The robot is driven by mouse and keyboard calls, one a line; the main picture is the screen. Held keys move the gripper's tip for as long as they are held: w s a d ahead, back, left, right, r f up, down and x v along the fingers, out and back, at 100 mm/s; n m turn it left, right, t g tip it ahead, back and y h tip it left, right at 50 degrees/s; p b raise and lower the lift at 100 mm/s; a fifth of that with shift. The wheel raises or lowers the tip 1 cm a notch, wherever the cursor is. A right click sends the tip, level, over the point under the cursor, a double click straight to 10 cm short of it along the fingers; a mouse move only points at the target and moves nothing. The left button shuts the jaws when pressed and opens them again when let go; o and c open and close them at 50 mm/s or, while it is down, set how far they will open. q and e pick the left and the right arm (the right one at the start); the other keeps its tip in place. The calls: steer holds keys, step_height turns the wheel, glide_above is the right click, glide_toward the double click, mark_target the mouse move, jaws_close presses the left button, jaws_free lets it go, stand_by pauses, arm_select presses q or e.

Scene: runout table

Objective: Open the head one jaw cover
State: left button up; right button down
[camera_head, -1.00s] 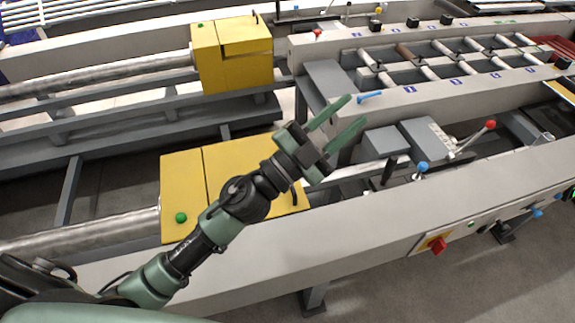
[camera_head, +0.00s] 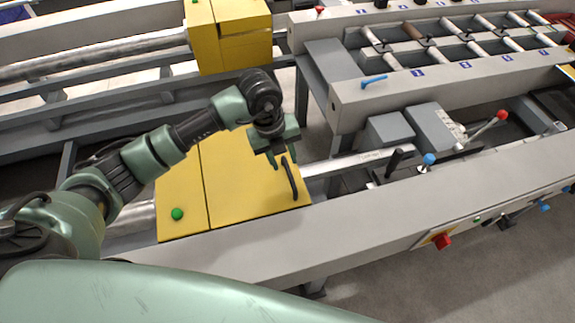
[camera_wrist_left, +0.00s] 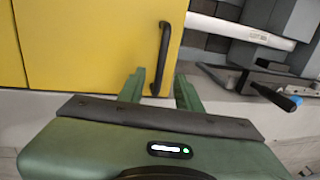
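The near yellow jaw cover (camera_head: 235,190) sits closed on the near bed, with a dark seam, a green button (camera_head: 177,214) and a black bar handle (camera_head: 291,181) at its right edge. It also shows in the left wrist view (camera_wrist_left: 95,45), with the handle (camera_wrist_left: 164,50) upright in the picture. My left gripper (camera_head: 283,160) is over the cover's right part, at the handle's far end. In the left wrist view its open fingers (camera_wrist_left: 159,76) stand either side of the handle's lower part, not shut on it. Contact cannot be told. My right gripper is out of view.
A second yellow cover (camera_head: 232,45) stands on the far bed. Grey boxes (camera_head: 408,128), a blue-knobbed lever (camera_head: 428,160) and a red-knobbed lever (camera_head: 502,116) lie to the right. The near grey beam (camera_head: 350,205) runs in front, with a red switch (camera_head: 442,241).

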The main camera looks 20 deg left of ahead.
mark_target(289, 173)
arm_select(q)
steer(key=shift+w+d+f+p, duration=0.1)
steer(key=shift+d+f+p, duration=0.05)
steer(key=shift+f, duration=0.75)
steer(key=shift+w+d+f+p, duration=0.1)
steer(key=shift+d+f, duration=0.1)
steer(key=shift+f, duration=0.65)
steer(key=shift+w+d+f+p, duration=0.1)
steer(key=shift+d+f+p, duration=0.05)
steer(key=shift+f, duration=0.75)
jaws_close()
